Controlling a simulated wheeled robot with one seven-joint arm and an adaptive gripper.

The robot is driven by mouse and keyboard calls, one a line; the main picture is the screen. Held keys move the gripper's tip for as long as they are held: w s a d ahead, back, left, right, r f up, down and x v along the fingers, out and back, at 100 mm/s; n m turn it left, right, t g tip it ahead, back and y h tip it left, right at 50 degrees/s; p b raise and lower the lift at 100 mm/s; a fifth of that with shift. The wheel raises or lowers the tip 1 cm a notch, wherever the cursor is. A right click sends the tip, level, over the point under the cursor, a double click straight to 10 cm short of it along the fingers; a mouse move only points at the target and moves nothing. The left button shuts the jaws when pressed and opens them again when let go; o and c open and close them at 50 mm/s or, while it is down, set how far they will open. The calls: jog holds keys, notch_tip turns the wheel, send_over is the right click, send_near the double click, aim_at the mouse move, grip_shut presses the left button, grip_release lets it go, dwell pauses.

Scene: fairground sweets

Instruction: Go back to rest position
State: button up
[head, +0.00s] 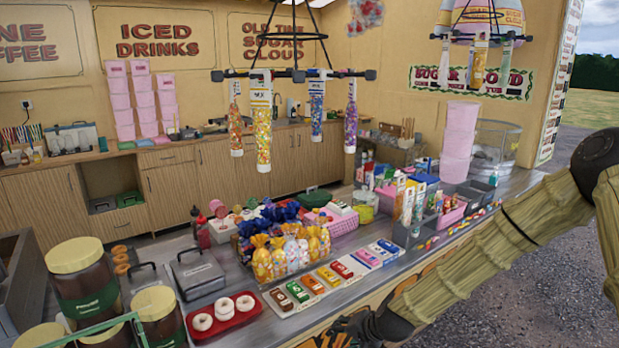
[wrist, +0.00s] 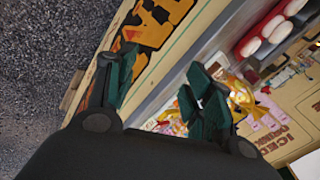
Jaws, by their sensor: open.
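My gripper shows in the wrist view (wrist: 157,95) with its two dark green fingers spread wide and nothing between them. Through the gap I see the stall's front panel with orange and black lettering and the counter edge. In the head view my arm comes in from the right and reaches down in front of the counter; the fingers there are cut off or hidden at the bottom edge. A red tray (head: 223,322) with white ring doughnuts (head: 202,322) stands on the counter left of my arm. The tray also shows in the wrist view (wrist: 258,28).
The metal counter (head: 334,291) carries jars (head: 84,282), wrapped sweets (head: 278,262), coloured bars (head: 327,277) and pink tubs (head: 460,128). Sweet tubes (head: 262,125) hang from a rack above it. Open gravel (head: 530,265) lies outside the counter, to the right.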

jog(key=s+d+f+n+g+h, duration=0.1)
jog(key=s+d+f+g, duration=0.1)
jog(key=s+f, duration=0.95)
jog(key=s+d+f+n+g+h, duration=0.1)
jog(key=s+d+f, duration=0.2)
jog(key=s, duration=0.7)
jog(key=s+d+f+n+g+h, duration=0.1)
jog(key=s+d+f+n, duration=0.1)
jog(key=s, duration=0.9)
jog(key=s+d+f+n+g+h, duration=0.2)
jog(key=s+d+f, duration=0.3)
jog(key=s, duration=0.5)
jog(key=shift+s+d, duration=0.4)
jog(key=shift+d, duration=0.2)
